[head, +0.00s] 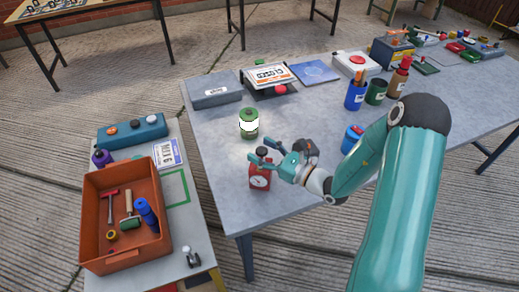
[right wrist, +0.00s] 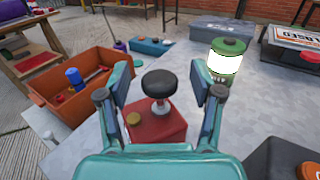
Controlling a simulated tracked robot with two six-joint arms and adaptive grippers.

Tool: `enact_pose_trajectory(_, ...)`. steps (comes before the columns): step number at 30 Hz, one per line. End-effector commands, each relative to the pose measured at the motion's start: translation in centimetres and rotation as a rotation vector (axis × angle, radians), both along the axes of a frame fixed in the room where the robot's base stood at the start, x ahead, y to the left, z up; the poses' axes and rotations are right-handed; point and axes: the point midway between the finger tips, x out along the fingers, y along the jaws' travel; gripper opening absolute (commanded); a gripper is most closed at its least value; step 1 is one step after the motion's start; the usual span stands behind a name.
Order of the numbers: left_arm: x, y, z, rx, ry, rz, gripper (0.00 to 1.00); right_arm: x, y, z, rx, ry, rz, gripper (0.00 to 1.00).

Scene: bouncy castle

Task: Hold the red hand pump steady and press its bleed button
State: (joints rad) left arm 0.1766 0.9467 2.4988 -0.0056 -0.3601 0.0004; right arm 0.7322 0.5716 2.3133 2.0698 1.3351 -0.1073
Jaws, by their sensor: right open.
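The red hand pump (head: 260,178) stands upright near the front left edge of the grey table, with a round white gauge on its front. In the right wrist view, the red pump body (right wrist: 158,128) has a black knob (right wrist: 159,84) on a metal stem, and a brass-coloured round button (right wrist: 133,118) on its top at the left. My right gripper (head: 265,156) is open, its fingers spread on either side of the knob with gaps visible. It also shows in the right wrist view (right wrist: 160,95). My left gripper is not in view.
A green lantern (head: 249,118) stands just behind the pump. A blue can (head: 352,138) stands to the right, beside my arm. An orange tray (head: 160,248) of tools sits on the lower left table. A dark box (right wrist: 285,158) shows at the wrist view's lower right.

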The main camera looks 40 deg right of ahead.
Motion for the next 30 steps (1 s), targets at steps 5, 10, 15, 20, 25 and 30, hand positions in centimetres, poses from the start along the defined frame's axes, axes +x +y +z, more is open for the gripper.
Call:
enact_pose_trajectory(5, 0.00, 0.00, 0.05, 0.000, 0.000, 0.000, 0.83, 0.31, 0.09, 0.00, 0.000, 0.000, 0.000, 0.66)
enact_pose_trajectory(10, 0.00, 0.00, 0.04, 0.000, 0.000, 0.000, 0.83, 0.29, 0.11, -0.01, 0.000, 0.000, 0.000, 0.62)
enact_pose_trajectory(15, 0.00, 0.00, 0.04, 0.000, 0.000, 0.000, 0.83, 0.30, 0.12, -0.01, 0.000, 0.000, 0.001, 0.34)
enact_pose_trajectory(20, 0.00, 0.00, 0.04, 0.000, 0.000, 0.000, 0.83, 0.29, 0.13, 0.00, 0.000, 0.000, 0.001, 0.07)
enact_pose_trajectory(25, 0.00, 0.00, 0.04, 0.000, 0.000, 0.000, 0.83, 0.30, 0.13, 0.00, 0.000, 0.000, 0.001, 0.00)
enact_pose_trajectory(30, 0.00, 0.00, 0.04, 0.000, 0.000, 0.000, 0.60, 0.31, 0.14, 0.00, 0.000, 0.000, 0.001, 0.00)
